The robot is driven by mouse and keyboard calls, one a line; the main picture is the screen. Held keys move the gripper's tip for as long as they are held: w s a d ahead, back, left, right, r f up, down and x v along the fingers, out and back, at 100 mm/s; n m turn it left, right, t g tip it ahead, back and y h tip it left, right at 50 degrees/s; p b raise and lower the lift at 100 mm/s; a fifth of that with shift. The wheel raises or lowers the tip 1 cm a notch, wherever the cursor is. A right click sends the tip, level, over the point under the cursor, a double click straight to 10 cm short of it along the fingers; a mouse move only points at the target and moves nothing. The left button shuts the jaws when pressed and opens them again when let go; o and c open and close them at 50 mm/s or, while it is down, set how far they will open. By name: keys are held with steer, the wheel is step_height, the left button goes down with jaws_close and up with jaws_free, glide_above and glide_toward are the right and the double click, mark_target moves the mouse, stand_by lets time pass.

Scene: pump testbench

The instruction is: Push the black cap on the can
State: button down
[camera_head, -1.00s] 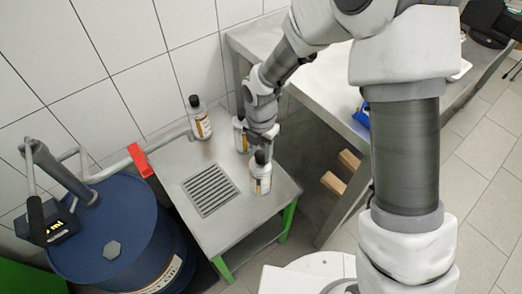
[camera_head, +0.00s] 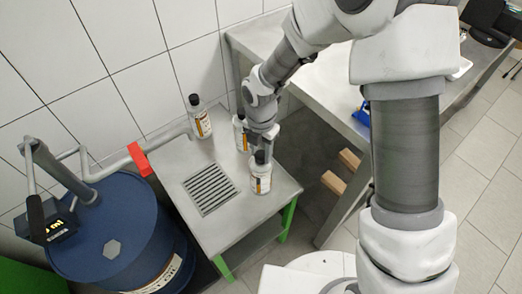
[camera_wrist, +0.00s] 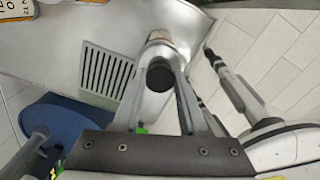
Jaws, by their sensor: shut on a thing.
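The front can (camera_head: 261,182) is pale with an orange and dark label and stands upright near the right edge of the small metal table. The black cap (camera_head: 260,157) is at its top; I cannot tell how far it is seated. My gripper (camera_head: 262,148) is right over this can. In the wrist view, the black cap (camera_wrist: 160,77) is between the two fingers of my gripper (camera_wrist: 160,58), which are shut on it. The pale can (camera_wrist: 158,46) shows just beyond the cap, mostly hidden.
A second bottle (camera_head: 241,138) stands close behind my gripper, and a third black-capped bottle (camera_head: 199,122) stands further left. A grate (camera_head: 209,188) is set in the table. A blue drum (camera_head: 115,240) stands at left, a workbench (camera_head: 312,85) at the back right.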

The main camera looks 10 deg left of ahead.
jaws_free()
stand_by(0.4)
steer(key=shift+r+p, duration=1.15)
steer(key=shift+r, duration=0.1)
stand_by(0.6)
steer(key=shift+r+p, duration=1.9)
steer(key=shift+r, duration=0.25)
